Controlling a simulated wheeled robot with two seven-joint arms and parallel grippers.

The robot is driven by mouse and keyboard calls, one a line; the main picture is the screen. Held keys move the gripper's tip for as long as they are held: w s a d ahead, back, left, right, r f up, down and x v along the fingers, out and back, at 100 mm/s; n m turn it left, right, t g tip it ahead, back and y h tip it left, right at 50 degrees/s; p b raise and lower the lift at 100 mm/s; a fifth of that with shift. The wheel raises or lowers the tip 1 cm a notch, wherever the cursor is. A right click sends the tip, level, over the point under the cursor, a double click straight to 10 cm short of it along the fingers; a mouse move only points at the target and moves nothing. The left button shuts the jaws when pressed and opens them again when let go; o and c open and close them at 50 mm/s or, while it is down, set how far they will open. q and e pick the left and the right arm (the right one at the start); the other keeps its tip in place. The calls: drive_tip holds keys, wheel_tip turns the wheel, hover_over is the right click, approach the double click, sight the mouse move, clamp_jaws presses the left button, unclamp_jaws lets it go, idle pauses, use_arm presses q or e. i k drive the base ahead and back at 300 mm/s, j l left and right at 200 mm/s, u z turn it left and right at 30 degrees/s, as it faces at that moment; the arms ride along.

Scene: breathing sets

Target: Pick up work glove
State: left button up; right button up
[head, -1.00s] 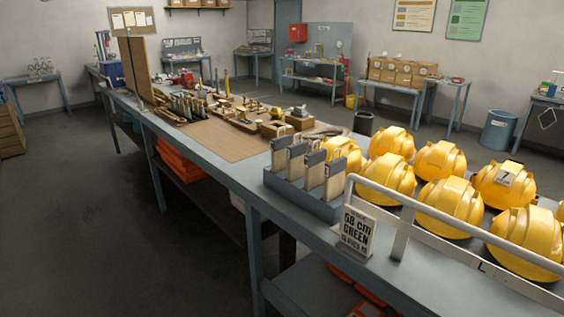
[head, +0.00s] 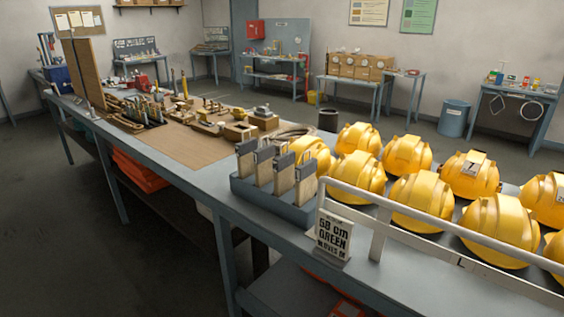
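I cannot make out a work glove for certain in the head view. Neither of my grippers is in view.
Several yellow hard hats (head: 424,196) stand on the bench at right behind a pale rail (head: 378,236). A grey rack (head: 275,199) holds upright tool-like pieces. A brown mat (head: 185,140) carries wooden items and tools. Orange items (head: 138,170) lie on the shelf below. The floor at left is clear.

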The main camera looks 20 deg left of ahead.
sight(244, 150)
drive_tip(key=i+j+z, duration=0.2)
drive_tip(key=j, duration=0.3)
drive_tip(key=i+j+z, duration=0.2)
drive_tip(key=j, duration=0.3)
drive_tip(key=j+z, duration=0.15)
drive_tip(key=j, duration=0.35)
drive_tip(key=j+z, duration=0.2)
drive_tip(key=j, duration=0.35)
